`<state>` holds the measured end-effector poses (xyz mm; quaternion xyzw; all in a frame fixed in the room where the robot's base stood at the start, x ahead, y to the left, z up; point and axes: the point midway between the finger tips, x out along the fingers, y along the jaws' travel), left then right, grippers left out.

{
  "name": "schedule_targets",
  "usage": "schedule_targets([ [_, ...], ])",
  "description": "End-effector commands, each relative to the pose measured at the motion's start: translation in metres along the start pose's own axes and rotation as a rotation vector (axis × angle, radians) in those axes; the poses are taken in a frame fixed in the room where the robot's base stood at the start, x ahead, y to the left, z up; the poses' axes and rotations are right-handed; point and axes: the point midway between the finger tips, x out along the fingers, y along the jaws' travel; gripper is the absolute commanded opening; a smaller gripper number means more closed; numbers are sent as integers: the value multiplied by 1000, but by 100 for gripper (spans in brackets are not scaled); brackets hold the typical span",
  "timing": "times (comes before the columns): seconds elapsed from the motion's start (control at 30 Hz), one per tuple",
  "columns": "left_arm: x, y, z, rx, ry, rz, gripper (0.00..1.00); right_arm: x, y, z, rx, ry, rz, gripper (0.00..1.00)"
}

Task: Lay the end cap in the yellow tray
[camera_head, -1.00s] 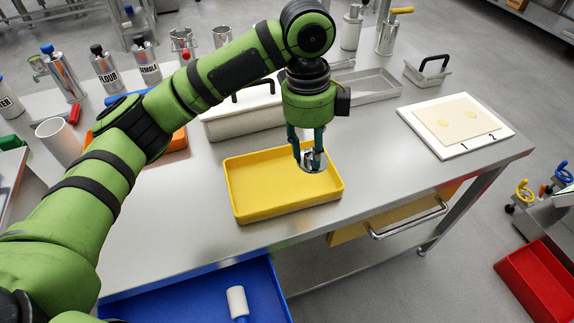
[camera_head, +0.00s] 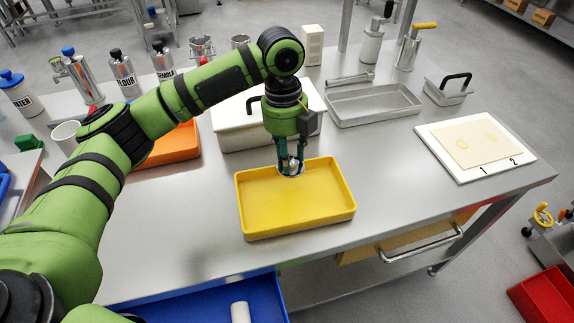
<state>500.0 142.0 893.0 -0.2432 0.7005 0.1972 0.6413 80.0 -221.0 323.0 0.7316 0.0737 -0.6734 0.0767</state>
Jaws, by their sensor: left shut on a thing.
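The yellow tray (camera_head: 297,227) sits near the front edge of the steel table, and its floor looks empty. My left gripper (camera_head: 290,168) points down at the tray's back rim. It is shut on the end cap (camera_head: 291,171), a small round metallic piece partly hidden by the fingers. The cap is held around the height of the back rim; I cannot tell whether it touches the tray. My right gripper does not show.
A white lidded container (camera_head: 235,133) stands right behind the tray, and an orange tray (camera_head: 172,148) is at its left. A steel tray (camera_head: 375,106) and a white board with a pasta sheet (camera_head: 474,172) are at the right. An open blue drawer (camera_head: 200,306) juts out in front.

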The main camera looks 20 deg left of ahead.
Motion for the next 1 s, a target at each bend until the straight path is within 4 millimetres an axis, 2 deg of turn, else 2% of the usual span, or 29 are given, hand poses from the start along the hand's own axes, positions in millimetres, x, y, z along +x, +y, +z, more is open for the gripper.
schedule_targets([
  [0.17, 9, 4, 4, 1, 0, 0, 1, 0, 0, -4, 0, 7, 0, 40],
  [0.4, 41, 5, 7, 0, 0, 1, 1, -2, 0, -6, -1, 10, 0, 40],
  [1.0, 52, 5, 8, 1, 0, 0, 1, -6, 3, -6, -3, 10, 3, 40],
])
